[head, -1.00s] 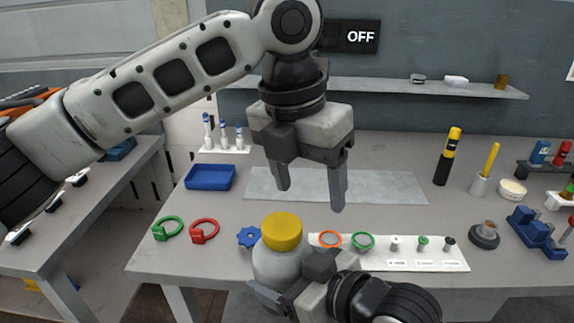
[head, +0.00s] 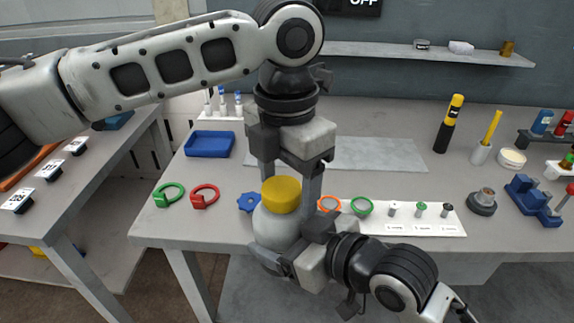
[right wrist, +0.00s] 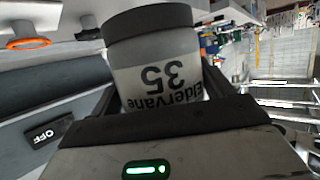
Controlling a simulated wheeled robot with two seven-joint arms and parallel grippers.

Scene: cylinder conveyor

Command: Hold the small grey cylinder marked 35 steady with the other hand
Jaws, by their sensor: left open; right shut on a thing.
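The small grey cylinder marked 35 (right wrist: 155,75) is between my right fingers in the right wrist view, its label upside down. In the head view, a pale rounded body (head: 272,228) with a yellow top (head: 281,195) is at my right gripper (head: 277,250), beyond the table's front edge. I take it to be the same thing; its label does not show there. My right gripper is shut on it. My left gripper (head: 289,190) points down over the yellow top, open, one finger at each side. The left finger's tip is partly hidden; contact cannot be told.
On the table, a blue gear (head: 249,202) and an orange ring (head: 329,204) are close by. A white strip with small parts (head: 430,228) lies to the right. Red (head: 205,197) and green (head: 168,195) rings and a blue tray (head: 209,144) are to the left.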

